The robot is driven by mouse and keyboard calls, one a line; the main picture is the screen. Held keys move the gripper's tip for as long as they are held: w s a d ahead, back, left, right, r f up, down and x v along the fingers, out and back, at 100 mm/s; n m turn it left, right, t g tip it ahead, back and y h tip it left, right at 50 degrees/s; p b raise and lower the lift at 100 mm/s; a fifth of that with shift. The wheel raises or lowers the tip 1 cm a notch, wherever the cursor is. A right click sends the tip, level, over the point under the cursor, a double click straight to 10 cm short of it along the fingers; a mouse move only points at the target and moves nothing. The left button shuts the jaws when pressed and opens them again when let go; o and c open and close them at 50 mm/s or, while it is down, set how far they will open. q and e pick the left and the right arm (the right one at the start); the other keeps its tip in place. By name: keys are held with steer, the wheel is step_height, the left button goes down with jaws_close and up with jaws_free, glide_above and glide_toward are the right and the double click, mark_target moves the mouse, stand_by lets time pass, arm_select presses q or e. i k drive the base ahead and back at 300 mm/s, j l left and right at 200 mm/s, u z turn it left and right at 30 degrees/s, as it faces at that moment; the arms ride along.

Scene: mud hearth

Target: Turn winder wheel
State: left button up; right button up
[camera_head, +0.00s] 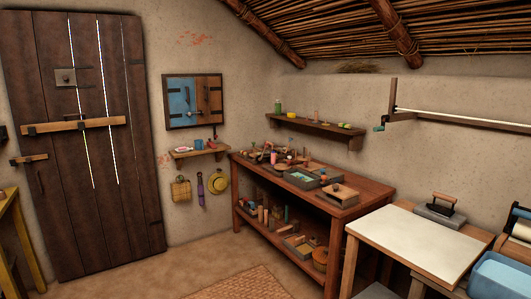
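No thing in view is plainly a winder wheel. A small dark green crank-like part (379,128) sits at the left end of a wooden bracket (393,112) on the right wall. A white rod or line (460,122) runs from the bracket to the right picture edge. I cannot tell whether the green part is the winder wheel. Neither of my grippers shows in the head view.
A white-topped table (415,240) stands at front right, with a flat iron (443,203) behind. A blue basin (503,272) is at the right edge. A workbench (338,211) holds many small items. A barred door (85,200) is left. Floor (190,262) is open before it.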

mark_target(280, 167)
steer(key=i+l, duration=0.1)
steer(key=i, duration=0.35)
steer(key=i+l+u, duration=0.1)
steer(key=i, duration=0.4)
steer(key=i+l, duration=0.15)
steer(key=i, duration=0.3)
steer(key=i+l+u, duration=0.1)
steer(key=i, duration=0.4)
steer(key=i+l+u, duration=0.1)
steer(key=i, duration=0.35)
steer(key=i+j, duration=0.15)
steer(key=i, duration=0.2)
steer(key=i+j+z, duration=0.15)
steer(key=i, duration=0.2)
